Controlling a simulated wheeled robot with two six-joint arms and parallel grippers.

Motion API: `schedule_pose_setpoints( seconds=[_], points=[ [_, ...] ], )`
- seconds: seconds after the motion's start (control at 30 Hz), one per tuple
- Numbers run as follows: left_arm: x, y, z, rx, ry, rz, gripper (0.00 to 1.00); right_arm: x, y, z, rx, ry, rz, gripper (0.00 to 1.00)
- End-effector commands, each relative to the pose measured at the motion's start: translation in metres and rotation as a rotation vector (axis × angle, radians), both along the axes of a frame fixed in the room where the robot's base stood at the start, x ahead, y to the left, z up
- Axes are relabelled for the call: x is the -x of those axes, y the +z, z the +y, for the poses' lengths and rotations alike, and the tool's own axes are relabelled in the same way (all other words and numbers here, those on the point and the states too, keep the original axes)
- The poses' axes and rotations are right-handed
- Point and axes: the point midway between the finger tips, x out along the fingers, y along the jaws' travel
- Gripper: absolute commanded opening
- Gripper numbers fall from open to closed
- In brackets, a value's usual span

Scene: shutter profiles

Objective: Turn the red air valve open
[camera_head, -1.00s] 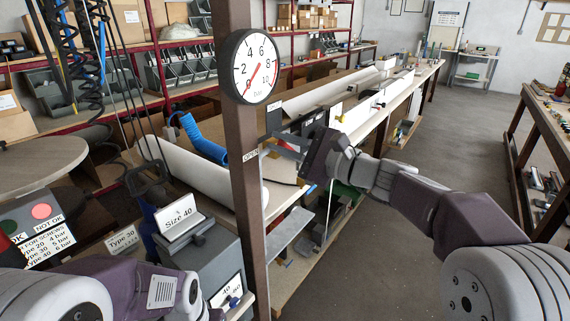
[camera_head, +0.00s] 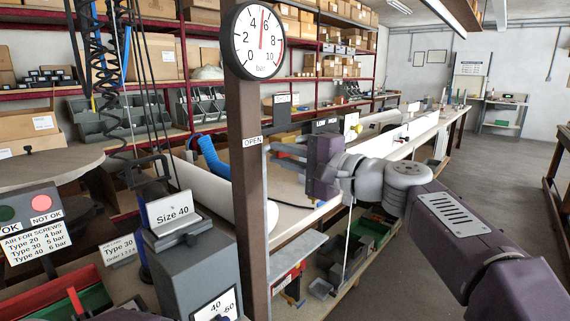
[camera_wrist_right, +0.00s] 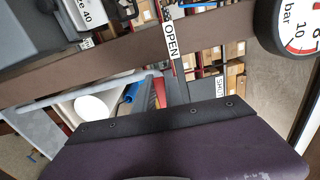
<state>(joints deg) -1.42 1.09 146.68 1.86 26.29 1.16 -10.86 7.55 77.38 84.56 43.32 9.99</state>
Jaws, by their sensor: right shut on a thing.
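The pressure gauge (camera_head: 254,42) is on the brown post (camera_head: 248,190); its needle points almost straight up, between 4 and 6 bar. An OPEN label (camera_head: 252,141) sits on the post below the gauge. My right gripper (camera_head: 275,151) is at the post beside this label, shut on the red air valve. The valve itself is mostly hidden behind the post and the gripper. In the right wrist view the OPEN label (camera_wrist_right: 171,40) and a SHUT label (camera_wrist_right: 219,88) show near the gripper.
A grey box with a Size 40 sign (camera_head: 172,212) stands left of the post. A board with air pressures (camera_head: 33,230) is at the far left. The long workbench (camera_head: 405,139) runs back behind my right arm. The floor at right is clear.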

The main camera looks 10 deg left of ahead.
Motion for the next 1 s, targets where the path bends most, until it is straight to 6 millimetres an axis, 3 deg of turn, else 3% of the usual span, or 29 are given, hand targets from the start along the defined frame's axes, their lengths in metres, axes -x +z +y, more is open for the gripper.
schedule_pose_setpoints(
  seconds=[0.2,0.7,0.73,0.8,1.0],
  points=[
    [0.0000,-0.0095,0.0000,0.000,0.000,0.000,0.36,0.0011,-0.0030,0.0012,0.028,0.003,-0.042,0.00],
    [-0.0001,-0.0102,0.0000,0.000,0.000,0.000,0.36,0.0012,-0.0028,0.0013,0.036,0.004,-0.052,0.00],
    [-0.0001,-0.0102,0.0000,0.000,0.000,0.000,0.36,0.0012,-0.0029,0.0013,0.036,0.004,-0.052,0.23],
    [0.0000,-0.0102,0.0000,0.000,0.000,0.000,0.36,0.0011,-0.0030,0.0013,0.036,0.004,-0.051,0.36],
    [0.0000,-0.0103,0.0000,0.000,0.000,0.000,0.36,0.0006,-0.0034,0.0007,0.035,0.002,-0.050,0.36]
  ],
)
